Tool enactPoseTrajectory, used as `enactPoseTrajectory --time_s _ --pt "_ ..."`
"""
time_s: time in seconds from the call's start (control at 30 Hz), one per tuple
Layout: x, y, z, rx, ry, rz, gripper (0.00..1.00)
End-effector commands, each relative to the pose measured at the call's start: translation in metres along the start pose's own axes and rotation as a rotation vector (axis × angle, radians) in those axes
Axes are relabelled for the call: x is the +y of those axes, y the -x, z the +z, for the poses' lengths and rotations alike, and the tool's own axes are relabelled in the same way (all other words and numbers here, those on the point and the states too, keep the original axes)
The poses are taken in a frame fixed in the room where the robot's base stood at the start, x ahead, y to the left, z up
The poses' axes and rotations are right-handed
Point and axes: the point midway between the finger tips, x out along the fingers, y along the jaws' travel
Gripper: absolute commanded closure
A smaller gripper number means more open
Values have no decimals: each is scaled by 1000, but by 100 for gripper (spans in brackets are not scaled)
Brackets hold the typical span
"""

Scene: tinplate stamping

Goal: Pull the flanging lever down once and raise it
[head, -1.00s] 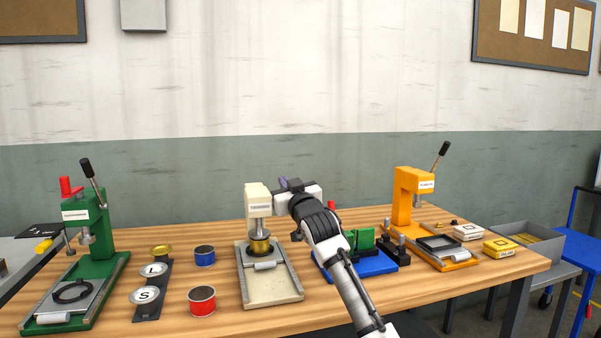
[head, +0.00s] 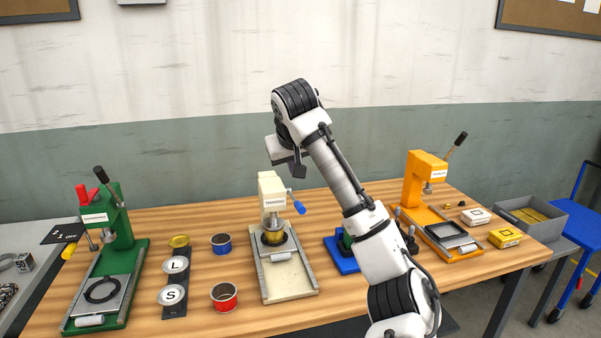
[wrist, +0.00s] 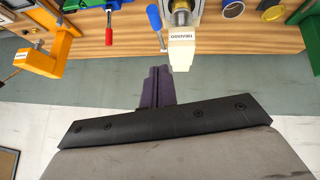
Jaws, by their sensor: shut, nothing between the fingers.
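A brass-coloured can (head: 273,238) sits under the press head. My gripper (head: 299,171) is above and slightly right of the press head, apart from the lever. In the wrist view my gripper (wrist: 156,71) is shut and empty, with its purple fingers together. The blue handle (wrist: 154,17) shows beyond the fingertips, beside the cream head (wrist: 182,50).
A green press (head: 119,232) with red and black handles stands left. An orange press (head: 415,185) with a black-knobbed lever stands right. A blue-based fixture (head: 342,262) is partly behind my arm. A red can (head: 224,297) and blue can (head: 221,243) stand left of the cream press.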

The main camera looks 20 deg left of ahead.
Motion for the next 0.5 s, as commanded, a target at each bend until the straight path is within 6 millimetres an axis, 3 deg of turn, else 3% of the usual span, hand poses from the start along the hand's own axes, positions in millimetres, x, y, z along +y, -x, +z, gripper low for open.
enactPoseTrajectory --time_s 0.43,0.5 --pt "2 -88 -1 -2 -1 0 100" --pt "2 -97 7 0 -2 1 100"
